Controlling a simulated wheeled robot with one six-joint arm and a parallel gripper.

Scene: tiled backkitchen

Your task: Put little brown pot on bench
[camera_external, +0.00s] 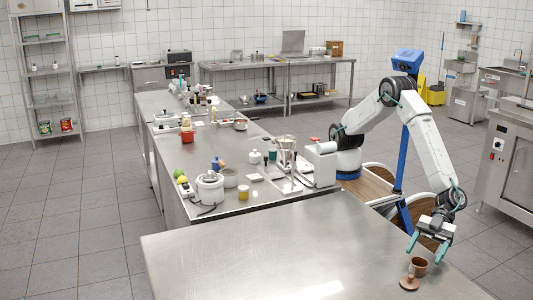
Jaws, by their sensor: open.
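The little brown pot (418,267) is at the right front of the near steel bench (260,260), close to its right edge. Beside it, nearer the camera, is a small reddish-brown round piece (409,284) with a flat base. I cannot tell whether the two touch or are one item. My gripper (424,253) points down just above the pot, its greenish fingers spread apart. One finger is to the left of the pot and the other to its right.
The rest of the near bench is bare. Behind it, a long steel table (215,150) carries a white pot (210,188), a red pot (187,134), a yellow cup (243,192) and several other items. A steel cabinet (508,165) stands at the right.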

